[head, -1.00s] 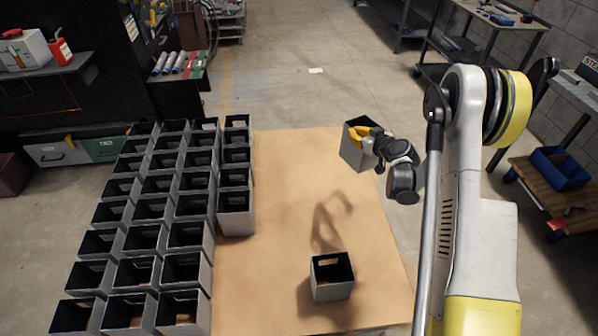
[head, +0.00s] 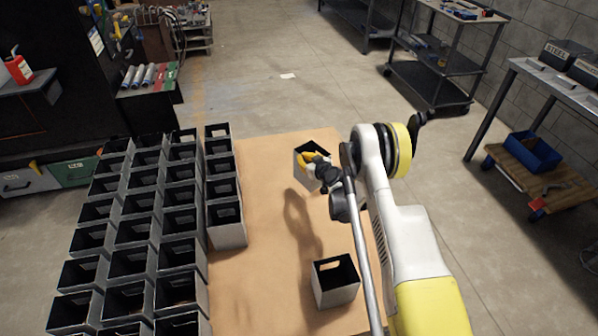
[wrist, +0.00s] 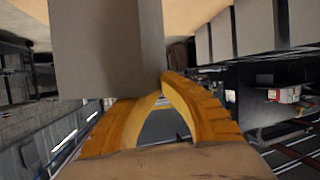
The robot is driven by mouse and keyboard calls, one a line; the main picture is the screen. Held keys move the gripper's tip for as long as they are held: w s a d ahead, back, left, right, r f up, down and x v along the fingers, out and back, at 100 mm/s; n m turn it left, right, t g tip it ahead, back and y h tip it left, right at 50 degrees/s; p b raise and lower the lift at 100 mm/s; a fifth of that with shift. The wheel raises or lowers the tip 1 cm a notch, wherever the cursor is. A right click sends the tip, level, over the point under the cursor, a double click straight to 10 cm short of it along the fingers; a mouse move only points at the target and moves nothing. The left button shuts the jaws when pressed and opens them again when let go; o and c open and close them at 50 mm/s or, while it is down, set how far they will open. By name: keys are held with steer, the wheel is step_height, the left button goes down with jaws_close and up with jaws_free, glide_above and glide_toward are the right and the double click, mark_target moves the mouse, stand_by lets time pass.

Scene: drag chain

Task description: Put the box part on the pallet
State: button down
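My gripper (head: 314,160) is shut on a grey open-topped box part (head: 303,178) and holds it in the air over the far right part of the brown pallet (head: 262,165). A shadow lies on the board to its lower left. In the wrist view, the yellow fingers (wrist: 163,92) close at the wall of the grey box part (wrist: 100,50); the gripped edge is partly hidden. Another grey box (head: 336,283) stands alone, upright, on the near right part of the pallet.
Several rows of grey open boxes (head: 133,232) stand close together at the left, beside and partly over the board's left edge. The middle of the board is bare. A cart with a blue bin (head: 533,150) stands at the right, and workbenches line the back.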

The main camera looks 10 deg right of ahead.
mark_target(294, 163)
steer(key=shift+w+a+f, duration=0.25)
steer(key=shift+a+f, duration=0.15)
steer(key=shift+a, duration=0.25)
step_height(294, 163, down, 4)
steer(key=shift+f+b, duration=0.1)
steer(key=shift+b, duration=1.15)
steer(key=c, duration=1.6)
jaws_free()
steer(key=shift+s+r, duration=0.1)
steer(key=shift+r, duration=0.1)
